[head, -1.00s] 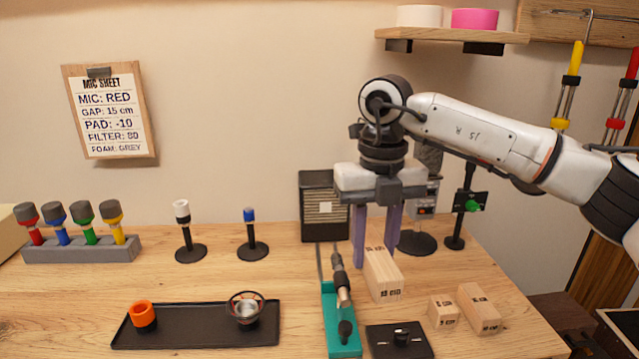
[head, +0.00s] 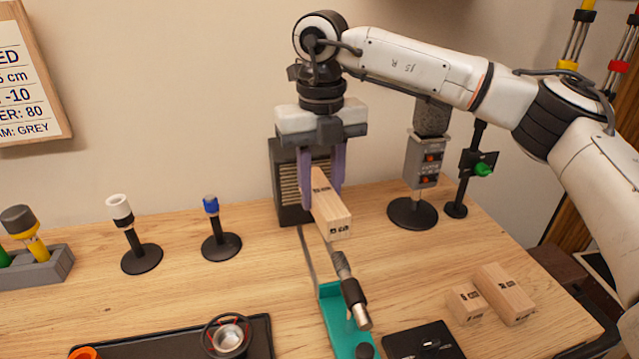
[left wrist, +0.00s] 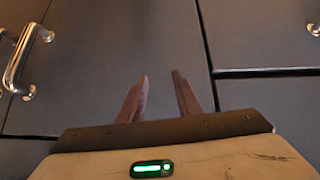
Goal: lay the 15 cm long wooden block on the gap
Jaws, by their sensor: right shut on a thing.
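My right gripper (head: 322,192) is shut on a wooden block (head: 331,213), the longest of the blocks; its printed length is too small to read surely. The block points from the dark amp (head: 286,200) toward the microphone (head: 350,285) on the teal sled (head: 336,315). The gap lies between amp and microphone, with a thin metal rail (head: 307,250) on the table there. The block is over or beside this rail; whether it touches anything below, I cannot tell. My left gripper (left wrist: 160,78) is open and empty in the left wrist view, in front of dark cabinet fronts.
Two other wooden blocks, a small one (head: 465,303) and a longer one (head: 505,293), lie at right. A black box (head: 405,343) is beside the sled. Microphone stands (head: 142,259) (head: 221,246) are at left, a pedestal device (head: 411,213) at right. A black tray (head: 262,340) is in front.

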